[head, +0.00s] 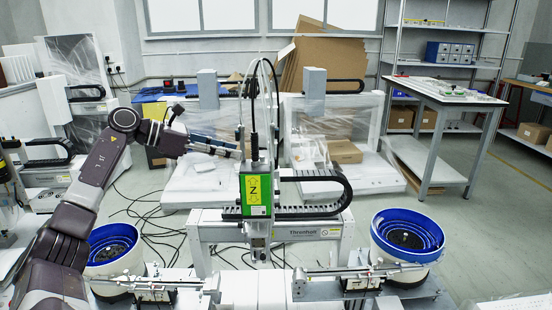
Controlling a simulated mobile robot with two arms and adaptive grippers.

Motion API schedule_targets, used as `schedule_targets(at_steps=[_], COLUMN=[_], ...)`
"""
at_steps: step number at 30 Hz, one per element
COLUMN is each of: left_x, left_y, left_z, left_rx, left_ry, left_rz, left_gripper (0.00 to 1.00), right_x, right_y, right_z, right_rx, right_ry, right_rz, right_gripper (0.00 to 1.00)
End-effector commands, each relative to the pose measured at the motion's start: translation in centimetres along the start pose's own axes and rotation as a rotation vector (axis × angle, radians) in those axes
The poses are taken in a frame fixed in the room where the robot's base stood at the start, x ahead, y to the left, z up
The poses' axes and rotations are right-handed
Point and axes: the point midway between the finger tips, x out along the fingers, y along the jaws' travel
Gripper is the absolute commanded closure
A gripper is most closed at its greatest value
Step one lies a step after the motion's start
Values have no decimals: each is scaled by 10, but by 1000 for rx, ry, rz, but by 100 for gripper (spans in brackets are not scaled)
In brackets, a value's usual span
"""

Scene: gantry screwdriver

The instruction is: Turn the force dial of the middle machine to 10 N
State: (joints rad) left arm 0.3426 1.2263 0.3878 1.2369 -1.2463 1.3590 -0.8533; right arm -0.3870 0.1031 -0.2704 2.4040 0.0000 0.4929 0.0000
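The middle machine is a gantry unit with a green and yellow "Z" panel (255,192) on its upright head, in the centre of the head view. A force dial cannot be made out on it; it is hidden or too small. My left gripper (236,150) reaches in from the left and points right, at the upper left side of the machine's head, just above the panel. Whether its fingers touch the machine, or are open or shut, cannot be told. My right gripper is not in view.
Blue-rimmed feeder bowls stand left (112,246) and right (406,237) of the machine, with metal feed rails in front. A black cable chain (335,184) curves out on its right. Thin cables loop above its head. A grey table (440,97) stands back right.

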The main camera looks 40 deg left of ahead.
Motion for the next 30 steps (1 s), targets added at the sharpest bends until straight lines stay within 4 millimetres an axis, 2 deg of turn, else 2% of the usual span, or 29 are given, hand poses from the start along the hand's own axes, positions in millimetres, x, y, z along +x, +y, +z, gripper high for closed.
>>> schedule_targets(at_steps=[4,7,16,21,30], left_x=[0,8,52,70,76], left_y=[0,-1,-1,0,0], left_z=[1,1,2,1,0], left_rx=[16,15,14,13,14], left_ry=[7,6,2,5,7], left_rz=[3,2,1,1,3], left_gripper=[71,71,71,71,71], right_x=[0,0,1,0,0], right_y=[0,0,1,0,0], right_z=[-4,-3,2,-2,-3], right_rx=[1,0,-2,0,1], right_ry=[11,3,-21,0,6], right_rz=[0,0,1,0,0], right_gripper=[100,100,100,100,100])
